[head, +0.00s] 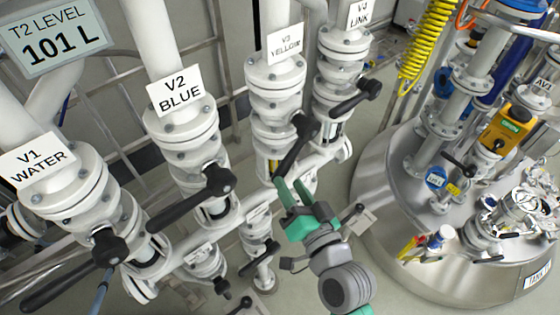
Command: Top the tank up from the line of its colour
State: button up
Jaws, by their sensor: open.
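My gripper (290,186), with green fingers, is open just below the black lever (294,148) of the valve labelled V3 YELLOW (285,43). I cannot tell whether it touches the lever. A narrow yellow strip shows in the pipe under V3. The V2 BLUE (180,90) lever (190,198) and the V1 WATER (37,160) lever (75,272) both slant down to the left. The LINK valve (358,15) lever (355,97) also slants down-left. A sign reads T2 LEVEL 101 L (52,38). A steel tank (375,190) stands at right; its label is partly cut off.
Smaller valves with black handles (258,260) hang below the white pipes, close to my gripper. A coiled yellow hose (425,45), a yellow-orange box (505,130) and metal fittings stand over the tank. Grey floor shows between the pipes and the tank.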

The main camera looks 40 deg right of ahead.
aim_at(279, 167)
jog(key=x, duration=0.7)
jog(key=shift+r+p, duration=0.1)
jog(key=shift+p, duration=0.3)
grip_shut()
jog(key=shift+a, duration=0.1)
